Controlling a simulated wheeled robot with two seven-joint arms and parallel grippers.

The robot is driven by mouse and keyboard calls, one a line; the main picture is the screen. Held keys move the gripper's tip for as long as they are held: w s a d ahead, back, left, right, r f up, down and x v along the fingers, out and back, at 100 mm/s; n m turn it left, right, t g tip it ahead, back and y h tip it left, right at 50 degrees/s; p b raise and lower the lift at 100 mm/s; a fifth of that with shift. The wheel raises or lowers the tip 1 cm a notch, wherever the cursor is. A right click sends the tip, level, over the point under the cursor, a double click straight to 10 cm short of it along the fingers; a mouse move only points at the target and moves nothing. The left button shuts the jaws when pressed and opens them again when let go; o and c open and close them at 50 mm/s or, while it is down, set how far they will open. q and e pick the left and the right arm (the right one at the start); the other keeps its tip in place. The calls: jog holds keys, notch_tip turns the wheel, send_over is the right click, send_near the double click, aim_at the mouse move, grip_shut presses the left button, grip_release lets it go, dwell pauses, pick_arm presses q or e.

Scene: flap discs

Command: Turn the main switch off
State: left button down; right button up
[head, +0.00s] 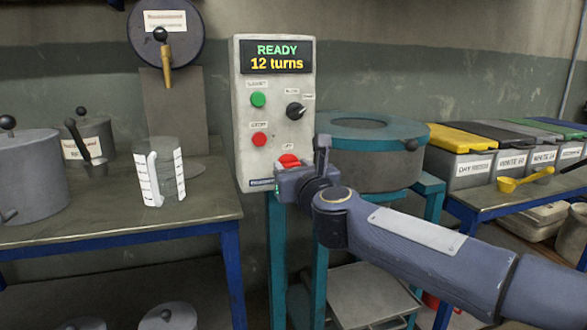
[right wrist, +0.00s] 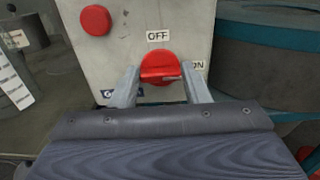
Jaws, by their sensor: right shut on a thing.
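The main switch is a red rotary knob (right wrist: 160,67) low on the grey control panel (head: 242,110). In the right wrist view, an OFF label sits above it and an ON label to its right. The knob's grip bar lies about level, its right end towards ON. My right gripper (right wrist: 165,80) is shut on the knob, one finger on each side. In the head view the gripper (head: 288,172) partly covers the red knob (head: 289,160). My left gripper is not in view.
The panel also carries a display (head: 277,57) reading "READY 12 turns", a green button (head: 258,99), a red button (head: 259,139) and a black selector (head: 295,111). A round teal-topped machine (head: 375,165) stands close right. A clear measuring jug (head: 160,175) is on the left table.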

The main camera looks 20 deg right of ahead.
jog(key=shift+n, duration=0.3)
jog(key=n+p, duration=0.1)
jog(key=n, duration=0.3)
jog(key=shift+p, duration=0.35)
jog(key=n+p, duration=0.1)
jog(key=n, duration=0.3)
jog(key=shift+a+n+p, duration=0.15)
jog(key=shift+n+p, duration=0.15)
jog(key=shift+p, duration=0.05)
jog(key=shift+a+f+n+p, duration=0.1)
jog(key=shift+n+p, duration=0.8)
jog(key=shift+n, duration=1.2)
jog(key=shift+f+n+p, duration=0.1)
jog(key=shift+n+p, duration=0.75)
jog(key=shift+n, duration=1.25)
jog(key=shift+f, duration=0.1)
jog(key=o, duration=1)
jog(key=shift+s, duration=0.15)
